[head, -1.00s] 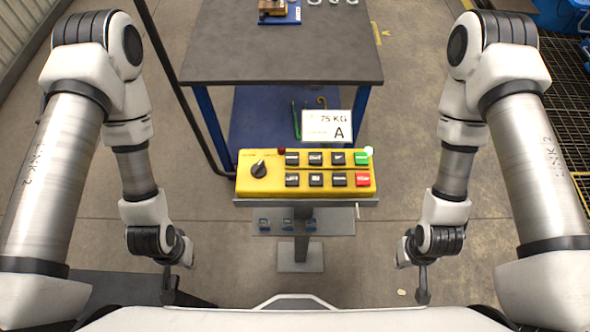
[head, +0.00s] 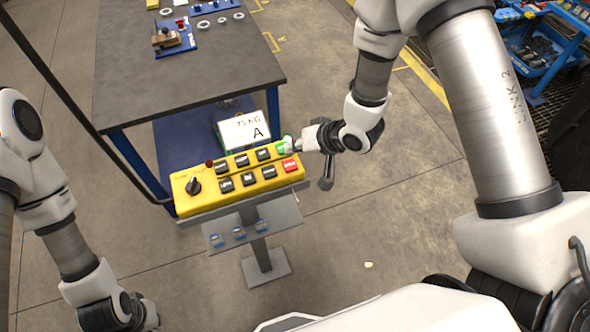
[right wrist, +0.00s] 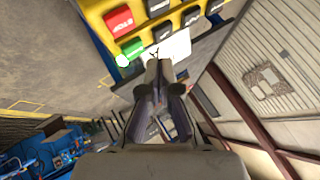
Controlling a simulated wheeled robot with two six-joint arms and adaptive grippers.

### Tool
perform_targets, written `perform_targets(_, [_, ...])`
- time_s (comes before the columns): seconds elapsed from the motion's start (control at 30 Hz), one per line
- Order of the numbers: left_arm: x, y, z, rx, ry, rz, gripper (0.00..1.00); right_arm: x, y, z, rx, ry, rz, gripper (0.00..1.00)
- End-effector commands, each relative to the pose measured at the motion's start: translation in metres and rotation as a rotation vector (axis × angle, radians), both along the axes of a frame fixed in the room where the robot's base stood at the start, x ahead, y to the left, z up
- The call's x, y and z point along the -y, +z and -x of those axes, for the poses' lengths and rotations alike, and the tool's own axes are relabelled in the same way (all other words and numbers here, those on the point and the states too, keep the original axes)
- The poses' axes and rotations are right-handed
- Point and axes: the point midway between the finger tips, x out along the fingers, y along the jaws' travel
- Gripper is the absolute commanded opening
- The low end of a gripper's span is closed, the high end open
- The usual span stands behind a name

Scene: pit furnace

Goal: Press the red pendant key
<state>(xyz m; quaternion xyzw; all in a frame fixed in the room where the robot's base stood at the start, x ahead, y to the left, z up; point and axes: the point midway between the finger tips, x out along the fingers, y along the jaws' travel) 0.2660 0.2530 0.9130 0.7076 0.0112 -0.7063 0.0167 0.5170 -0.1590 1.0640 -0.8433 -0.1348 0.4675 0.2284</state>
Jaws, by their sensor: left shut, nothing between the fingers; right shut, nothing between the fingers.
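The red key (head: 290,165) is at the right end of the near row on the yellow pendant box (head: 186,207). In the right wrist view the red key (right wrist: 118,20) reads STOP, and the green key (right wrist: 131,48) is beside it. My right gripper (head: 291,144) is shut and empty by the box's right end, close to the green key (head: 282,147). In the right wrist view its fingers (right wrist: 158,68) appear beside the green key, apart from the red one; contact cannot be told. My left gripper (head: 152,318) is low at the left, away from the box.
The box sits on a post stand (head: 265,268) in front of a dark-topped table (head: 180,75). A white "75 KG A" sign (head: 243,132) stands behind it. A dark selector knob (head: 193,186) and several dark keys share the panel.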

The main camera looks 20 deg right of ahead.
Motion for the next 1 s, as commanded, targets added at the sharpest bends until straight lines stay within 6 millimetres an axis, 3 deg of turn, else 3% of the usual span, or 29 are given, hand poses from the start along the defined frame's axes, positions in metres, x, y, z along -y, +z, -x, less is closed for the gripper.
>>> perform_targets(0.03, [0.000, 0.001, 0.000, 0.001, 0.000, 0.000, 0.00, 0.000, 0.013, -0.007, 0.027, 0.000, 0.001, 0.00])
perform_targets(0.17, [0.000, 0.001, 0.000, 0.001, 0.000, 0.000, 0.00, 0.000, 0.028, -0.015, 0.058, 0.000, 0.002, 0.00])
perform_targets(0.53, [0.000, 0.000, 0.000, 0.000, 0.000, 0.000, 0.00, 0.000, 0.027, -0.016, 0.060, -0.001, 0.002, 0.00])
perform_targets(0.77, [0.000, -0.021, 0.000, 0.000, 0.000, 0.000, 0.00, 0.000, 0.005, -0.016, 0.060, -0.001, 0.003, 0.00])
perform_targets(1.0, [0.000, -0.058, 0.000, 0.000, 0.000, 0.000, 0.00, 0.000, -0.032, -0.015, 0.059, -0.002, 0.004, 0.00])
